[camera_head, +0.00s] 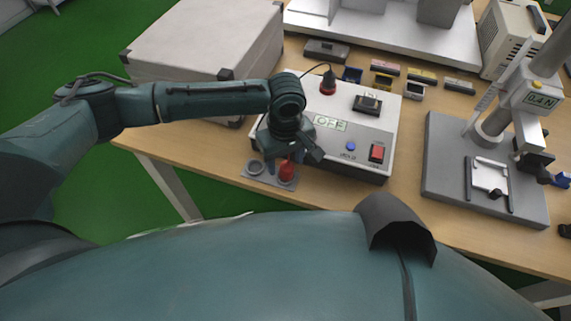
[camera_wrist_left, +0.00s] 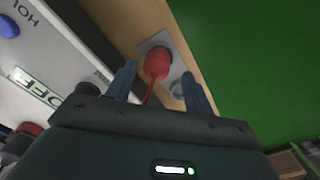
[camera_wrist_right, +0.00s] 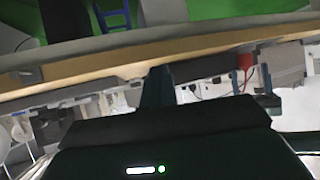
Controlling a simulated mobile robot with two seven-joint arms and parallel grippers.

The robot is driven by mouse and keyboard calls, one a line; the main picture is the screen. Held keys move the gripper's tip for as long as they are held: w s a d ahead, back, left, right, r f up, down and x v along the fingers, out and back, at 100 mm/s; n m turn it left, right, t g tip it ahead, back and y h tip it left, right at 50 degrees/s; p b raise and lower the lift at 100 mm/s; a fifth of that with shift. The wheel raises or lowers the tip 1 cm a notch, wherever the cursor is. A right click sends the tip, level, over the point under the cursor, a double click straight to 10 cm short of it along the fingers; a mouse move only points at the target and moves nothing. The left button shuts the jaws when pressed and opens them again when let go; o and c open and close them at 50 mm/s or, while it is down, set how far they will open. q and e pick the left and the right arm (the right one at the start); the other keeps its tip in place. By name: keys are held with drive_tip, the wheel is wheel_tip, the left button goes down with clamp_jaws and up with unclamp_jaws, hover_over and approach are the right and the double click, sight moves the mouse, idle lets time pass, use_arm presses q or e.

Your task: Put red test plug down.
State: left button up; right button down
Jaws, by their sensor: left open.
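The red test plug (camera_head: 287,170) stands in the right-hand cup of a small grey two-cup holder (camera_head: 270,182) at the table's front edge. My left gripper (camera_head: 297,156) is just above it. In the left wrist view the plug (camera_wrist_left: 157,63) shows between the two spread fingers (camera_wrist_left: 160,82), with clear gaps on both sides. A thin red cord runs from the plug back toward the gripper's palm. The other cup (camera_wrist_left: 178,88) is partly hidden by a finger. My right gripper (camera_wrist_right: 212,85) shows only in its wrist view, with its fingers apart and nothing between them.
A white tester box (camera_head: 335,135) with an OFF label, a blue button (camera_head: 350,146) and a red switch (camera_head: 376,152) stands right behind the holder. A large grey case (camera_head: 205,45) is at the back left. A force test stand (camera_head: 480,170) is at the right.

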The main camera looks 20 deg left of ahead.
use_arm(q)
wheel_tip(320, 180, up, 9)
drive_tip(key=s+d+f+m+t+h, duration=0.1)
drive_tip(key=d+f+m+h, duration=0.1)
drive_tip(key=d, duration=0.2)
drive_tip(key=s+d+f+m+t+h, duration=0.1)
drive_tip(key=s+d+f+m+h, duration=0.1)
drive_tip(key=d+f+h, duration=0.1)
drive_tip(key=s+d+f+m+t+h, duration=0.1)
drive_tip(key=d+f+m+t+h, duration=0.1)
drive_tip(key=d, duration=0.3)
drive_tip(key=shift+s+d+f+m+h+p, duration=0.3)
drive_tip(key=shift+d+m+h, duration=0.1)
drive_tip(key=shift+m, duration=0.1)
drive_tip(key=s+a+f+m+t+y, duration=0.2)
drive_tip(key=s+a+f+t, duration=0.1)
drive_tip(key=a, duration=0.4)
drive_tip(key=s+a+f+m+t+y, duration=0.2)
drive_tip(key=s+a+f+t, duration=0.1)
drive_tip(key=a, duration=0.4)
drive_tip(key=shift+s+m+t, duration=0.4)
drive_tip(key=shift+s+t, duration=0.1)
drive_tip(key=shift+s, duration=0.5)
use_arm(e)
drive_tip(key=shift+d, duration=0.15)
use_arm(q)
drive_tip(key=shift+a, duration=0.1)
